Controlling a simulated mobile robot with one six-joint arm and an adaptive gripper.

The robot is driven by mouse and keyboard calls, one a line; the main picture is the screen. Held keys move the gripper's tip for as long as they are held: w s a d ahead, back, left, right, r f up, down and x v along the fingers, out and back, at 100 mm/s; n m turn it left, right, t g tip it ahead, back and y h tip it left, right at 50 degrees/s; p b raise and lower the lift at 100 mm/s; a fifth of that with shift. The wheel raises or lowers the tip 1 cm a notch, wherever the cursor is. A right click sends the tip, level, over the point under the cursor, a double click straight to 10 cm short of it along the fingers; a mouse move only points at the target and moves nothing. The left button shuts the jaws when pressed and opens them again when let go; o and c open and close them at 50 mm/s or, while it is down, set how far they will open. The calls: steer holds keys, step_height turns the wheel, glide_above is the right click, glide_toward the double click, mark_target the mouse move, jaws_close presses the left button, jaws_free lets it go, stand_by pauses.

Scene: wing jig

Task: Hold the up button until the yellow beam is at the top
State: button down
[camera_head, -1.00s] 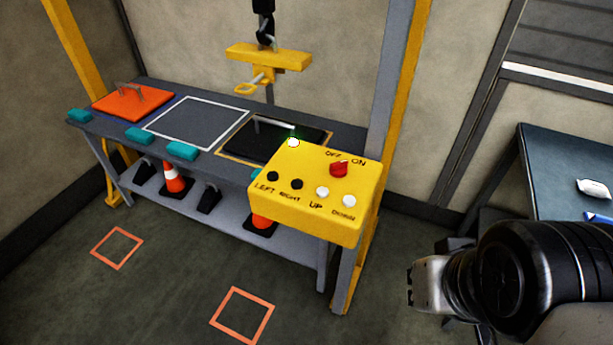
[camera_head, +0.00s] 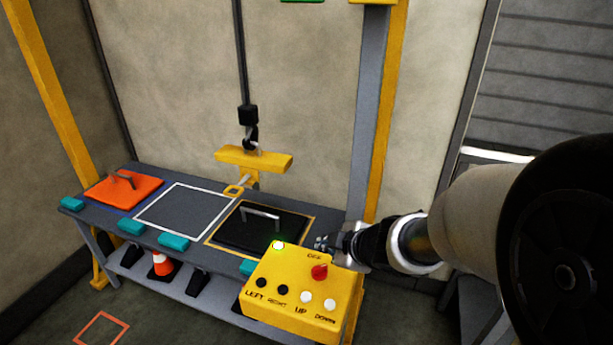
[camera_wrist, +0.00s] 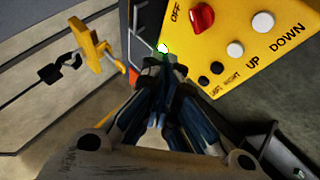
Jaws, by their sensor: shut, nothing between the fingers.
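The yellow control box (camera_head: 298,292) is at the front right of the bench, with a red knob (camera_head: 319,272), a lit green-white lamp (camera_head: 278,244) and LEFT, RIGHT, UP and DOWN buttons. The white UP button (camera_head: 306,297) also shows in the wrist view (camera_wrist: 235,50). The yellow beam (camera_head: 253,160) hangs from a hook above the bench, a little over the black plate; it also shows in the wrist view (camera_wrist: 98,45). My gripper (camera_head: 325,243) is shut and empty, beyond the box's far right edge. In the wrist view its fingertips (camera_wrist: 163,62) are near the lamp, apart from UP.
The bench (camera_head: 205,252) bears an orange plate (camera_head: 122,192), a white-outlined square and a black plate (camera_head: 258,230) with a handle. A grey-yellow post (camera_head: 370,120) rises behind my gripper. A traffic cone (camera_head: 162,264) stands on the lower shelf.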

steer(key=s+a+f+n+g+y+p, duration=0.1)
steer(key=s+a+f+n+g+y, duration=0.1)
steer(key=a, duration=0.3)
steer(key=shift+s+a+f+n+g+y, duration=0.3)
steer(key=shift+s+a+n+y, duration=0.1)
steer(key=shift+n, duration=0.3)
steer(key=shift+d, duration=0.1)
steer(key=b, duration=0.8)
glide_above(304, 298)
step_height(304, 298, down, 8)
steer(key=shift+s+r, duration=0.1)
steer(key=shift+r, duration=0.05)
steer(key=shift+f+b, duration=0.4)
steer(key=shift+f, duration=0.15)
steer(key=shift+f, duration=0.15)
steer(key=shift+f, duration=0.3)
